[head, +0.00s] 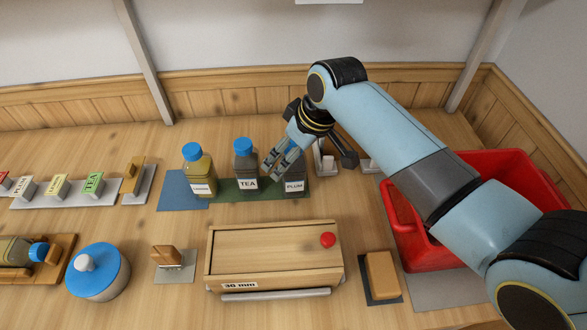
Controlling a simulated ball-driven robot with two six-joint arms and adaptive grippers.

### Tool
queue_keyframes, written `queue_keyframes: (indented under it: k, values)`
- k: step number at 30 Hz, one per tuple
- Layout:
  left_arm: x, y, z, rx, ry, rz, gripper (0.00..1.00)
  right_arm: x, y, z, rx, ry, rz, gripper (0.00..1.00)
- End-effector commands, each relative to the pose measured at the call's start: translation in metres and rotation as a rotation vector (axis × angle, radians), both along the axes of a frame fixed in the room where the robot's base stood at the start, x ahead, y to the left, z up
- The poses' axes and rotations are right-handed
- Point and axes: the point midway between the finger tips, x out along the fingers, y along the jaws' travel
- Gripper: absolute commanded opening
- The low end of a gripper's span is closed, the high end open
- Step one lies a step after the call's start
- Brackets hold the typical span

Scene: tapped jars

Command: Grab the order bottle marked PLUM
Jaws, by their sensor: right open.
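The bottle marked PLUM (295,187) stands at the right end of the dark green mat (228,187). Only its dark lower body and label show clearly; its top is hidden behind my right gripper. My right gripper (274,172) is open, pointing down and to the left. In the picture its fingers lie between the TEA bottle and the PLUM bottle; I cannot tell whether they touch either. The TEA bottle (246,165) has a blue cap and stands just left of the fingers. My left gripper is not in view.
A blue-capped olive bottle (200,172) stands left of TEA. A wooden box (275,250) with a red knob lies in front. A red crate (412,250) is at right, partly behind my arm. Small marked blocks, including another PLUM (22,187), line the left.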

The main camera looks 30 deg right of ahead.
Motion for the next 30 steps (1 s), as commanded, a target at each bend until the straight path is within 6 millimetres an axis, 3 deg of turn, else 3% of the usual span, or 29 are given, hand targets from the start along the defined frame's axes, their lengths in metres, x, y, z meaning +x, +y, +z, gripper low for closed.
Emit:
queue_keyframes:
  k: [6,13,30]
  values:
    - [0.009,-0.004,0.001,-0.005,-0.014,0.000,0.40,0.009,0.004,-0.023,0.001,0.000,-0.001,0.93]
    - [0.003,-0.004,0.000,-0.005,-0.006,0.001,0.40,0.010,0.004,-0.024,0.000,-0.001,0.000,0.93]
    - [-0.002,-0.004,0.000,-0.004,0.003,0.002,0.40,0.009,0.004,-0.024,0.000,0.000,0.000,0.20]
